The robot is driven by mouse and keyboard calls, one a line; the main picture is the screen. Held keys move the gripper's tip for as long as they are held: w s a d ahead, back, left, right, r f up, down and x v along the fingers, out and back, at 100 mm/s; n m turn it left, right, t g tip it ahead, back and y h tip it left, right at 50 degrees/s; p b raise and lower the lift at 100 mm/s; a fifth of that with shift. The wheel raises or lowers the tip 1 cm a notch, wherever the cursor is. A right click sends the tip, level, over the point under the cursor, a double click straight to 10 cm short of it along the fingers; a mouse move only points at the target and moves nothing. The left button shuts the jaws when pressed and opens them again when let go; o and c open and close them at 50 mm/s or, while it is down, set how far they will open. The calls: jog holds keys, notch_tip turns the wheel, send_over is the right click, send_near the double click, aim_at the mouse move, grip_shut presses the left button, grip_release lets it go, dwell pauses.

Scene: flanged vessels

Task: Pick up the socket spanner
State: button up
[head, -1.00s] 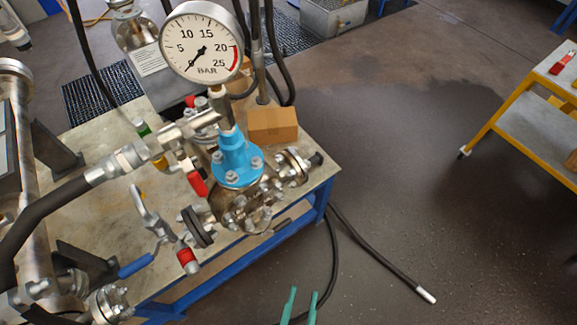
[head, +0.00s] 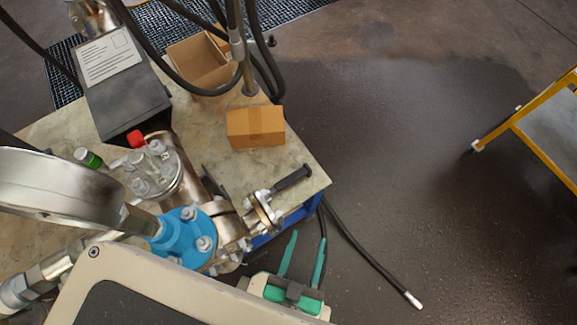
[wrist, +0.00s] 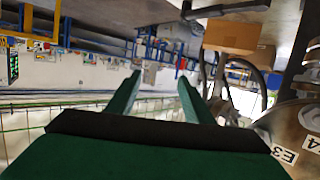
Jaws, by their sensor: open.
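A tool with a black handle and a metal end, which looks like the socket spanner (head: 292,179), lies near the bench's right corner beside a bolted flange in the head view. Its metal end is partly hidden by the flange. In the wrist view a dark bar (wrist: 232,8) at the top edge appears to be the same handle. My gripper (head: 308,237) has two green fingers, apart and empty, past the bench's front edge in the head view. Its fingers also show in the wrist view (wrist: 159,77), with nothing between them.
A closed cardboard box (head: 256,127) and an open box (head: 201,62) stand on the bench. The blue-topped valve (head: 186,235), pipework and the gauge (head: 65,190) crowd the left. A black hose (head: 370,262) lies on the floor. A yellow-framed trolley (head: 540,150) stands right; floor between is clear.

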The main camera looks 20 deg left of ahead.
jog(key=w+d+f+n+g+y, duration=0.3)
jog(key=d+f+n+g, duration=0.2)
jog(key=f+n, duration=0.45)
jog(key=w+d+f+n+g, duration=0.2)
jog(key=w+f+n+g, duration=0.3)
jog(key=w, duration=0.4)
notch_tip(320, 180, up, 3)
jog(key=n+g+h, duration=0.3)
jog(key=n+g, duration=0.2)
jog(key=n, duration=0.8)
send_over(285, 182)
jog(key=shift+s, duration=0.2)
jog(key=shift+a, duration=0.2)
notch_tip(285, 182, down, 5)
jog(key=shift+f, duration=0.2)
jog(key=shift+w+d+f, duration=0.1)
jog(key=shift+f, duration=1.2)
jog(key=shift+w+d+f, duration=0.1)
jog(key=shift+f, duration=1.15)
grip_shut()
